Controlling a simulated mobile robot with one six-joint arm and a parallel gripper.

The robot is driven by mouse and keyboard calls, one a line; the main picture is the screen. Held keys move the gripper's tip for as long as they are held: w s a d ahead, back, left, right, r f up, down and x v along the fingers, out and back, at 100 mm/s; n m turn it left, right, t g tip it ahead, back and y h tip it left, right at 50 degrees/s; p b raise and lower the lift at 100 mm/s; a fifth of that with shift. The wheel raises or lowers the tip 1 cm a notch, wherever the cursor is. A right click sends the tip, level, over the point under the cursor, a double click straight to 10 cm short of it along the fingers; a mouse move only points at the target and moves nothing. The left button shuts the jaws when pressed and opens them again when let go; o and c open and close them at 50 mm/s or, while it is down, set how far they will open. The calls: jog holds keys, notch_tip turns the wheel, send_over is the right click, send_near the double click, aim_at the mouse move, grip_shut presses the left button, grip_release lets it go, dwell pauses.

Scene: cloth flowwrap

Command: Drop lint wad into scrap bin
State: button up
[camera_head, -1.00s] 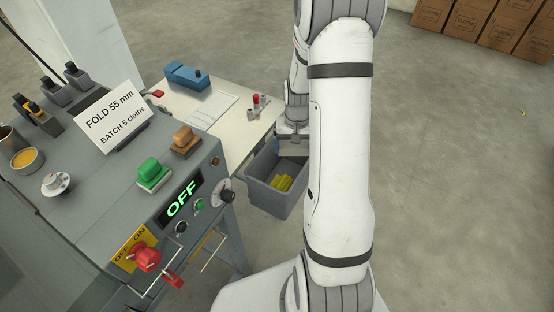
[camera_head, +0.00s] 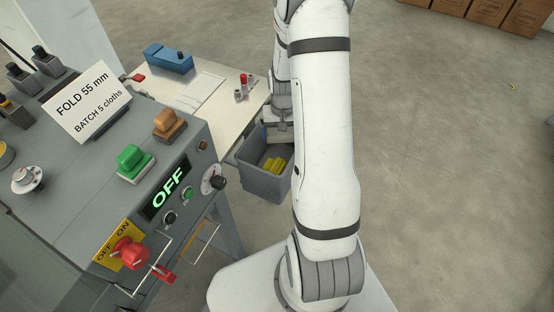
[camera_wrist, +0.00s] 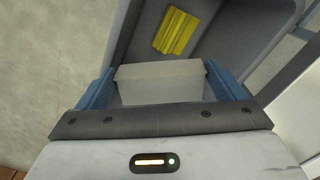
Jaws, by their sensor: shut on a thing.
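The scrap bin (camera_head: 270,186) is an open grey box on the right of the machine, below the table's corner. It also shows in the wrist view (camera_wrist: 235,62), with its inside facing me. My gripper (camera_wrist: 160,72) has blue fingers, held apart by a pale grey-white, block-like piece that I take for the lint wad (camera_wrist: 160,88). The gripper is over or close to the bin's far side; its exact height is unclear. Yellow scraps (camera_head: 274,164) lie inside the bin.
The grey machine (camera_head: 205,142) with its OFF display, knobs and red switch stands close on the left. A pale table (camera_head: 222,112) with a blue tool (camera_head: 168,59) lies behind it. Cardboard boxes (camera_head: 490,18) stand far right.

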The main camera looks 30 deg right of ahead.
jog(key=o, duration=0.7)
jog(key=shift+r, duration=0.1)
notch_tip(320, 180, up, 7)
jog(key=shift+f+b, duration=0.15)
jog(key=shift+b, duration=0.25)
jog(key=shift+r, duration=0.45)
